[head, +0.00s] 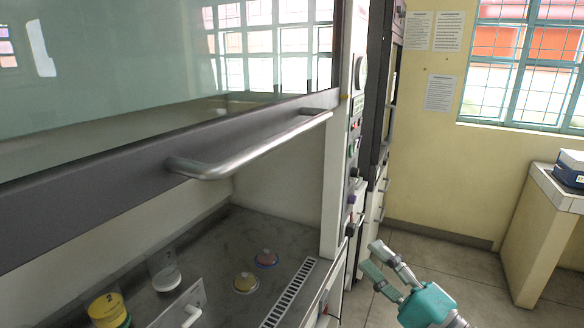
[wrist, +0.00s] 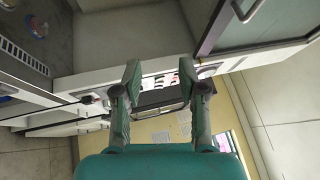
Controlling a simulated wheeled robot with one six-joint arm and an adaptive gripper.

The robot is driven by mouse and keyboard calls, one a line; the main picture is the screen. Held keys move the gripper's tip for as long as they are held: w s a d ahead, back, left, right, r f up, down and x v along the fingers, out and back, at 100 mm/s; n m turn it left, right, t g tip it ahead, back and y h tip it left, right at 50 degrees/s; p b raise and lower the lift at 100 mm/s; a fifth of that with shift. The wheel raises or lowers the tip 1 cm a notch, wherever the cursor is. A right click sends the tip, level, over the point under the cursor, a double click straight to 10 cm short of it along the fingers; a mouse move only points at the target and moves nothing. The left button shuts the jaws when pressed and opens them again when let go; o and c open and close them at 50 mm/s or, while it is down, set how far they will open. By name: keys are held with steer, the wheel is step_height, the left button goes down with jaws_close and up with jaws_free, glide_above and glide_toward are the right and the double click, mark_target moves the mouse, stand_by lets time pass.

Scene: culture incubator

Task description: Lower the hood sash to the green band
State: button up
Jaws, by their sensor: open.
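The hood sash (head: 150,70) is a glass pane with a dark grey bottom rail (head: 90,190), raised above the open work chamber. A metal bar handle (head: 250,150) runs along the rail. The sash (wrist: 275,22) and part of its handle (wrist: 247,10) also show at the top right of the wrist view. My gripper (head: 371,257) is to the right of the hood and below the handle, apart from it. In the wrist view its two fingers (wrist: 160,75) are spread with nothing between them. I cannot make out the green band clearly.
The hood's side post (head: 340,190) carries controls. Floor is clear before the counter (head: 548,225) at right.

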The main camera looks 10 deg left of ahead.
step_height(320, 180, up, 11)
steer(key=s+a+n+g+y, duration=0.1)
steer(key=a+n+g+y, duration=0.1)
steer(key=n+g+y, duration=0.35)
steer(key=n+g, duration=0.1)
steer(key=g, duration=0.2)
glide_toward(296, 137)
steer(key=x, duration=1)
steer(key=shift+w+a+r, duration=0.1)
steer(key=shift+a+r, duration=0.05)
steer(key=shift+a, duration=0.15)
jaws_close()
